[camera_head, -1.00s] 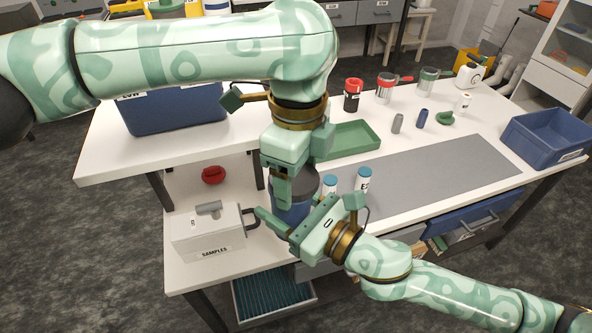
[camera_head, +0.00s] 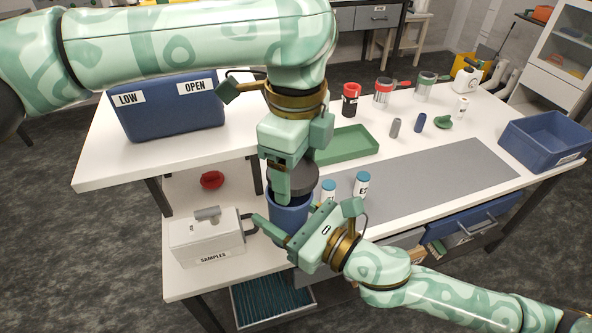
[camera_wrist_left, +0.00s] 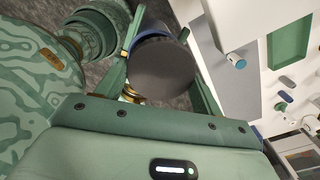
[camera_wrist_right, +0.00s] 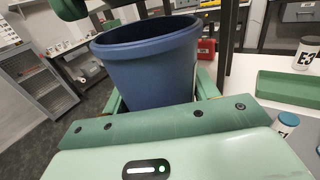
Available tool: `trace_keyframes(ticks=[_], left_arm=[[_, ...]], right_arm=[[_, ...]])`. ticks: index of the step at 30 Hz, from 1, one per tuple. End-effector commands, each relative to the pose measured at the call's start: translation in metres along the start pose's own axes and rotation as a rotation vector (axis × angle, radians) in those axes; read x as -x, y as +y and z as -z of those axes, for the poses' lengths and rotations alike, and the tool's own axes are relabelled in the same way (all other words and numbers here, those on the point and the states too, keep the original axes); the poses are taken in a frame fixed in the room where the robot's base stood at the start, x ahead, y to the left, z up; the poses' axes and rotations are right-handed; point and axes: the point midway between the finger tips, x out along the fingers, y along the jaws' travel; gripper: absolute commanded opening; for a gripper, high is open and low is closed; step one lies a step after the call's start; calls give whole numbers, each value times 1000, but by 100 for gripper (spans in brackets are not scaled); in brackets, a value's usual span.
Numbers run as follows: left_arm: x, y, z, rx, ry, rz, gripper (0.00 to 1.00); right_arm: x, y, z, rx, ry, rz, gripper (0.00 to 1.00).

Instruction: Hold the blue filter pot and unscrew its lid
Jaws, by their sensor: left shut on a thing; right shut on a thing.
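The blue filter pot (camera_head: 287,215) stands upright at the front of the bench; it also shows in the right wrist view (camera_wrist_right: 152,65). Its rim is open there and I see into its top. My right gripper (camera_head: 292,228) is shut around the pot's side. The dark grey lid (camera_head: 303,179) is above the pot, apart from the rim; its flat face fills the middle of the left wrist view (camera_wrist_left: 163,70). My left gripper (camera_head: 289,190) comes from above and is shut on the lid. Its fingers hide part of the lid in the head view.
A white SAMPLES box (camera_head: 207,240) stands close left of the pot, with a red object (camera_head: 212,180) behind. Blue-capped bottles (camera_head: 361,185) stand just right of the lid. A green tray (camera_head: 346,144) lies behind.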

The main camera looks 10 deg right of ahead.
Motion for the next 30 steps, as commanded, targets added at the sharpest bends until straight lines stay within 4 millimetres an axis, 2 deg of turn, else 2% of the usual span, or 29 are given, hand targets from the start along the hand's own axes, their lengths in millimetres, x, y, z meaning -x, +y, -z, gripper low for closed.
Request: trace_keyframes(ticks=[11,21,30], left_arm=[[2,1,0,-2,-1,-3,40],[40,-2,1,-2,-2,-3,40],[39,-2,1,-3,0,-6,40]], right_arm=[[0,-2,-1,1,-1,5,0],[0,-3,-1,2,-2,6,0],[-1,-2,0,6,-1,5,0]])
